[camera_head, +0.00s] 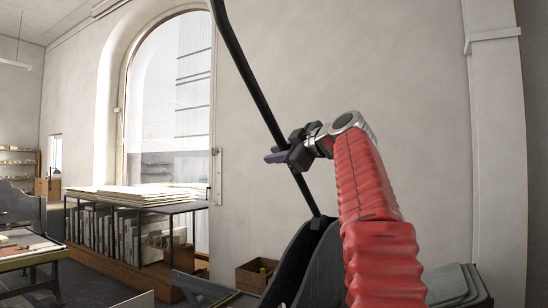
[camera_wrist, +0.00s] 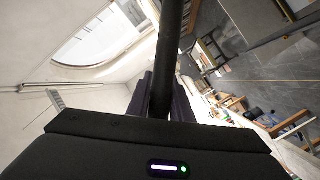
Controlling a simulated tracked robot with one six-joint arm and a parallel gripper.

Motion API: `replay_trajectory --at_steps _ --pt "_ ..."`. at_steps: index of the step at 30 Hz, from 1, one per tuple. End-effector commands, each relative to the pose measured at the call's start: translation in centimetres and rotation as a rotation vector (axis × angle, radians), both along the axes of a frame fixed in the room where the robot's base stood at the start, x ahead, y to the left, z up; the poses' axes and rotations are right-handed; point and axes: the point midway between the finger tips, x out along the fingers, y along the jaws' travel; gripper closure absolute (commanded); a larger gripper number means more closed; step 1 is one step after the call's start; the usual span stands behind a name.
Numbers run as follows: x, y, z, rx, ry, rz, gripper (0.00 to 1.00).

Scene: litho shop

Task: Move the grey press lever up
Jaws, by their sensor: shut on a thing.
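The press lever (camera_head: 250,82) is a long dark grey bar. It rises from a dark press part (camera_head: 306,262) at the bottom middle, leans to the left and runs out of the top of the head view. My gripper (camera_head: 276,154) is shut on the lever, roughly midway along its visible length. In the wrist view the lever (camera_wrist: 170,45) runs down from the top edge between the two purple-grey fingers. The fingertips and the dark gripper body hide the lever where it is held.
A rack (camera_head: 145,204) of boards with stacked sheets stands left below the arched window (camera_head: 170,95). A wooden box (camera_head: 256,275) sits low beside the press. A bench (camera_head: 28,250) is at far left. The wall behind the gripper is bare.

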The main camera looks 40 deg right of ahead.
Motion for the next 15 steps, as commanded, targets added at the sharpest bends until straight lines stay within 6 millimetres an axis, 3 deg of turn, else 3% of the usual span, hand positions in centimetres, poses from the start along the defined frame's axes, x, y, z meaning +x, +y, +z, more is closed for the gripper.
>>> replay_trajectory --at_steps 7,8,15 --pt "0.15 -0.04 -0.19 0.000 0.003 0.000 1.00" --pt "0.16 -0.03 -0.19 0.000 0.003 0.000 0.79" --pt "0.20 0.12 -0.14 0.000 0.002 0.003 0.62"
